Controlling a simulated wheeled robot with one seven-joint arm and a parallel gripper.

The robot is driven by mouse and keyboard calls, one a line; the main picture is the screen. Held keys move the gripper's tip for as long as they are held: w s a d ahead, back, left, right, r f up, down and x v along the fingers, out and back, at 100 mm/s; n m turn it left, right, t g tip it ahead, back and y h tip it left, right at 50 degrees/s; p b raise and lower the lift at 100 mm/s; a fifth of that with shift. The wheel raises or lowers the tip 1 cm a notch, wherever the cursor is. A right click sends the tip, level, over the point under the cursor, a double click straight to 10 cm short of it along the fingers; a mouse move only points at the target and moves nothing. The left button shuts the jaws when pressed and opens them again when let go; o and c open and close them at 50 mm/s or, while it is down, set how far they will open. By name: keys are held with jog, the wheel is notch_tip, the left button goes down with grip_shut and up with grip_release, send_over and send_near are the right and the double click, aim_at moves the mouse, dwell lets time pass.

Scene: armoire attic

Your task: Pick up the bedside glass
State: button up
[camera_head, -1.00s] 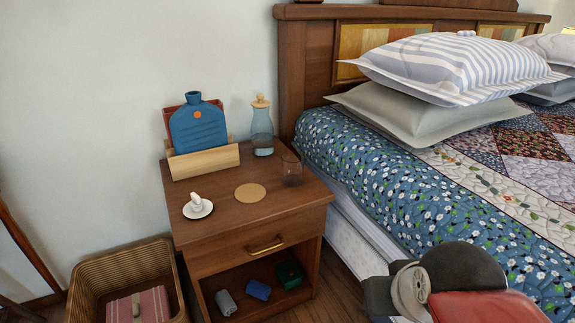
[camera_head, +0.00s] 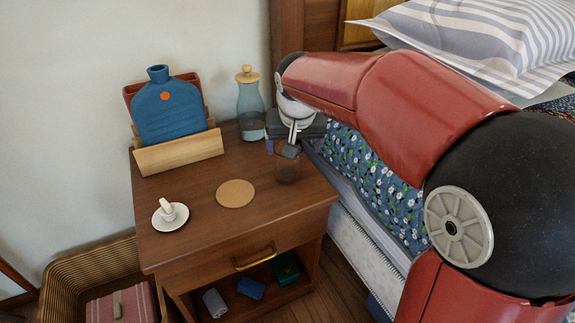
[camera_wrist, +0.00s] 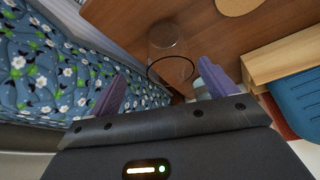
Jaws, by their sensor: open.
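The bedside glass (camera_head: 288,171) is a clear, empty-looking tumbler standing on the right side of the wooden nightstand (camera_head: 210,241). My gripper (camera_head: 290,149) is at the glass's far side in the head view, partly hiding its upper part. In the wrist view the glass (camera_wrist: 167,42) shows its dark round rim, just beyond the two purple fingers. My gripper (camera_wrist: 160,82) is open there, with nothing held between the fingertips. Whether a finger touches the glass I cannot tell.
A carafe (camera_head: 251,107) with a wooden stopper stands close behind the glass. A round cork coaster (camera_head: 235,194), a saucer (camera_head: 170,216) with a white item, and a wooden holder (camera_head: 180,153) with a blue hot-water bottle (camera_head: 170,108) share the top. The bed (camera_head: 362,160) borders the right.

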jog(key=x, duration=0.5)
jog(key=a+x, duration=0.1)
jog(key=x, duration=0.2)
jog(key=shift+w+a, duration=0.1)
jog(key=shift+w, duration=0.35)
jog(key=shift+c, duration=0.4)
jog(key=c, duration=1.1)
jog(key=shift+r, duration=0.1)
